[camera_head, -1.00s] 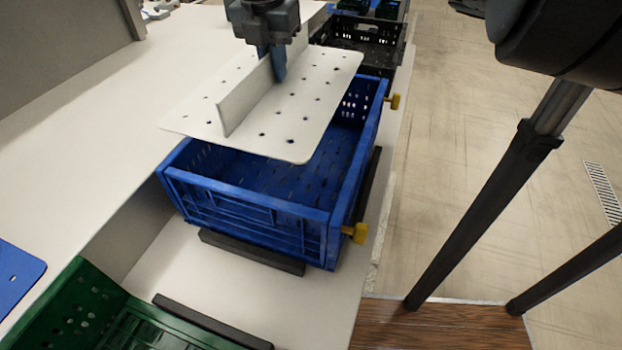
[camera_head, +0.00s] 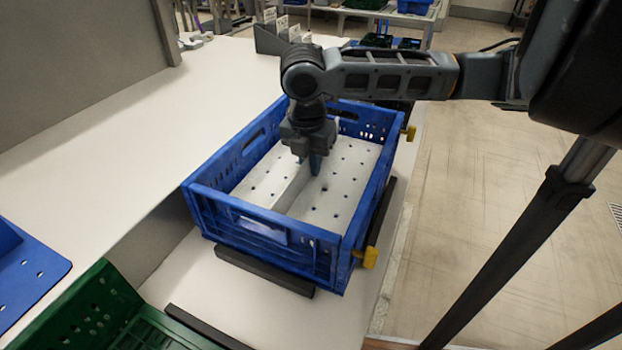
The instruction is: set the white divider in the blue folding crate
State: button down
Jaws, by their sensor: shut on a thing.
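The blue folding crate (camera_head: 275,248) stands with its walls up on the low white surface. The white divider (camera_head: 342,196), a flat plate with rows of holes and an upright fin, lies inside the crate, below the rim. It looks level and near the crate floor; whether it touches the floor cannot be told. My gripper (camera_head: 315,166) reaches down into the crate and is shut on the divider's upright fin. The gripper hides the middle of the fin and part of the far side of the plate.
A green crate (camera_head: 100,308) stands at the lower left, with a blue crate or panel (camera_head: 28,268) beside it. Black bars (camera_head: 264,270) border the blue crate. Yellow knobs (camera_head: 370,257) stick out on its right. The white worktop (camera_head: 90,150) at left is clear.

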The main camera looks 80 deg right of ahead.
aim_at(311, 179)
jog(key=shift+f, duration=2.25)
jog(key=shift+f, duration=0.2)
jog(key=c, duration=1.2)
grip_release()
jog(key=shift+r, duration=0.1)
jog(key=r, duration=0.4)
jog(key=a+r, duration=0.1)
jog(key=r, duration=0.7)
jog(key=shift+w+a, duration=0.2)
jog(key=shift+a, duration=0.2)
